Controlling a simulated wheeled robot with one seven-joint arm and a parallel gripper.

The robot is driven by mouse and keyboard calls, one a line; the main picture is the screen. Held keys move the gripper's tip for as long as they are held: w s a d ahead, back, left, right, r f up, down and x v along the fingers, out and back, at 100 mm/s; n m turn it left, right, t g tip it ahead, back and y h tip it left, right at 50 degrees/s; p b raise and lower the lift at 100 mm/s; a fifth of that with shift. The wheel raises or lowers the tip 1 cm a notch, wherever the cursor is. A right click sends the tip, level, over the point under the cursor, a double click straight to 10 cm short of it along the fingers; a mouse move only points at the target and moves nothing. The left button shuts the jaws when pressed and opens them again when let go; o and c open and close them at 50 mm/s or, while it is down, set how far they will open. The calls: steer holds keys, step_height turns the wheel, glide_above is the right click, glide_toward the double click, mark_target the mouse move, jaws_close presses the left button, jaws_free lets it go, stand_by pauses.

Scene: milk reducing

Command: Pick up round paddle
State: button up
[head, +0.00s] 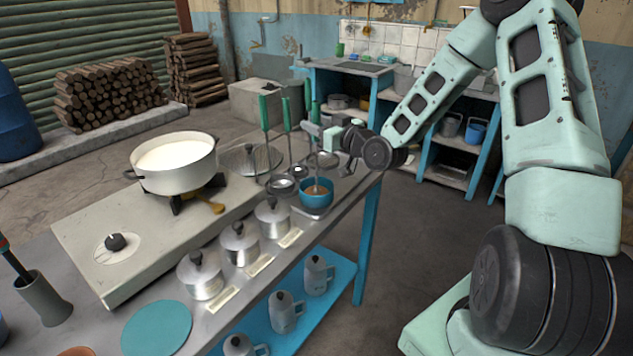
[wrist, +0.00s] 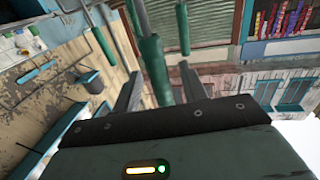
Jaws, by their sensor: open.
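Several long utensils with green handles stand upright over the back end of the counter in the head view. I cannot tell for sure which is the round paddle. My gripper (head: 312,131) is open beside the handles, at the right of the group. In the wrist view, a green handle (wrist: 156,70) shows between the open fingers of my gripper (wrist: 160,78), apparently not gripped. A second green handle (wrist: 183,28) shows beyond it.
A white pot of milk (head: 172,165) stands on the stove. A blue bowl (head: 316,196) sits just below my gripper. Several lidded metal canisters (head: 239,243) line the counter's front, with metal mugs (head: 285,314) on the blue shelf below. The floor to the right is clear.

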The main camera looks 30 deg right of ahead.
steer(key=shift+w, duration=0.35)
jaws_close()
steer(key=shift+r, duration=0.15)
